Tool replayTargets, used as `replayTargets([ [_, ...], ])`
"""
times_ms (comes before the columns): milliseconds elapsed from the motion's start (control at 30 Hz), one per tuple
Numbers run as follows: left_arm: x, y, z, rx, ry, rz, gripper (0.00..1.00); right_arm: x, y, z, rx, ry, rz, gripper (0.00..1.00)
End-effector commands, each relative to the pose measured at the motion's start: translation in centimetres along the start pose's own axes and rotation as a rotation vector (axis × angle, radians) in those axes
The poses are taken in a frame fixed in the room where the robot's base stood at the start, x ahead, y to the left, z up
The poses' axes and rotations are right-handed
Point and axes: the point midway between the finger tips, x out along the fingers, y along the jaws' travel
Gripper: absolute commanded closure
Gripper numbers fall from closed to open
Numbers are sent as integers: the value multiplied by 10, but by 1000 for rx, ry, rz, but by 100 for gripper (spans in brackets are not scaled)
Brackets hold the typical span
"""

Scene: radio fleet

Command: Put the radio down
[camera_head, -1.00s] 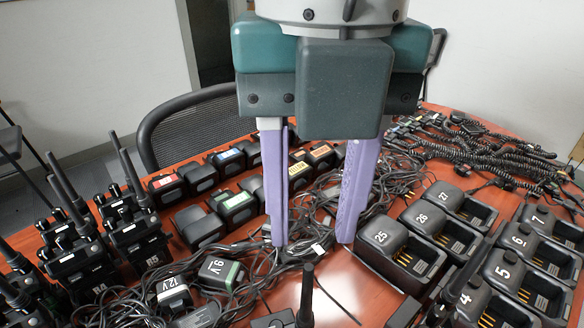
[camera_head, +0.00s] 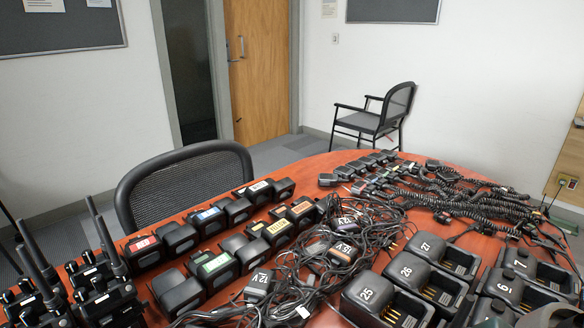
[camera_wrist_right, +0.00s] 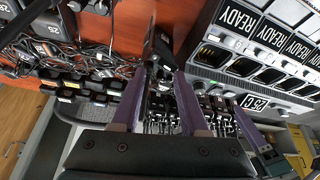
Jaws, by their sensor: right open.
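Several black radios with tall antennas (camera_head: 100,290) stand upright at the left edge of the table in the head view. No radio is visibly gripped.
Numbered black charger cradles (camera_head: 405,275) fill the table's right front. Battery packs (camera_head: 215,265), tangled adapter cables (camera_head: 330,245) and coiled-cord microphones (camera_head: 450,200) crowd the rest. A mesh chair (camera_head: 185,180) stands behind the table. Panels marked READY (camera_wrist_right: 225,45) show in the wrist view.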

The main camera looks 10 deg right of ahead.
Motion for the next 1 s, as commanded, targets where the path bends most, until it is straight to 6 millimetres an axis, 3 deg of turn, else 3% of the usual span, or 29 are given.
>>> replayTargets([
  [33,0,-1,0,2,0,-2,50,-3,3,28,159,-38,43,56],
  [100,0,-1,0,4,-1,-3,50,-10,12,60,349,-82,120,56],
  [200,0,-2,0,6,-1,-5,50,-20,20,95,528,-127,211,56],
  [300,0,-2,0,6,-1,-5,50,-27,23,112,615,-149,262,56],
  [667,-2,-2,0,5,-1,-4,50,-31,24,116,636,-155,274,56],
  [1000,-49,-1,-16,-4,0,2,50,-75,25,94,634,-156,272,56],
])
